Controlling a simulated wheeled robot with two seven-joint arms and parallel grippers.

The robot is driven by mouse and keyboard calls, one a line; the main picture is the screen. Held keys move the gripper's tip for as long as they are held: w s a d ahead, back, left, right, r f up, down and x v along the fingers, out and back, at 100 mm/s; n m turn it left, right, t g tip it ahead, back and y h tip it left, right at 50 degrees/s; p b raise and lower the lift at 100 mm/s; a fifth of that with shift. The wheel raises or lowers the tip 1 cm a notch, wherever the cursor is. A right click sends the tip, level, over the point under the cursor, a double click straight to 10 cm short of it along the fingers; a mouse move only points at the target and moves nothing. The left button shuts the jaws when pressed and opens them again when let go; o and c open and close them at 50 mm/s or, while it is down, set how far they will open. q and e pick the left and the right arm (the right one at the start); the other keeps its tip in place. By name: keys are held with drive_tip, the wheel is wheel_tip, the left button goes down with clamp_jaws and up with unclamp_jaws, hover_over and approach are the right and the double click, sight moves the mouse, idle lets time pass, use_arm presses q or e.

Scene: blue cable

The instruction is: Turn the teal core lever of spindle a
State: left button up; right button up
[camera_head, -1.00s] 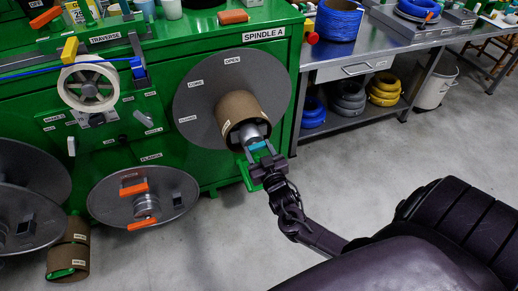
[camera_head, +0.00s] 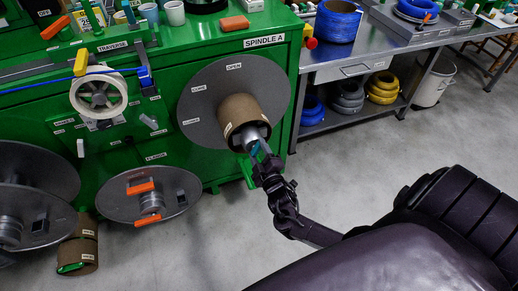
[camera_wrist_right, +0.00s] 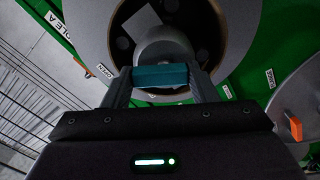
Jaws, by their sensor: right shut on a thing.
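Spindle A is a grey disc (camera_head: 207,112) on the green machine, with a brown core tube (camera_head: 238,108) and a metal hub (camera_head: 250,133) at its centre. The teal core lever (camera_wrist_right: 160,76) lies across the hub's front in the right wrist view. My right gripper (camera_wrist_right: 160,82) is shut on it, one finger at each end. In the head view the right gripper (camera_head: 260,155) reaches the hub from below and appears rolled, with only a sliver of teal showing. My left gripper is not in view.
A flange disc with orange levers (camera_head: 150,200) lies to the lower left, near another brown core (camera_head: 78,255). A steel bench (camera_head: 350,68) with cable coils stands to the right. The grey floor (camera_head: 370,150) between the bench and my body is clear.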

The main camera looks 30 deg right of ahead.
drive_tip(key=n+p, duration=0.1)
drive_tip(key=n, duration=0.2)
drive_tip(key=shift+r, duration=0.1)
drive_tip(key=shift+a+n+p, duration=0.15)
drive_tip(key=shift+n+p, duration=0.4)
drive_tip(key=shift+n, duration=1.15)
drive_tip(key=o, duration=1)
drive_tip(key=v, duration=0.7)
drive_tip(key=shift+s+a, duration=0.1)
drive_tip(key=shift+s, duration=0.3)
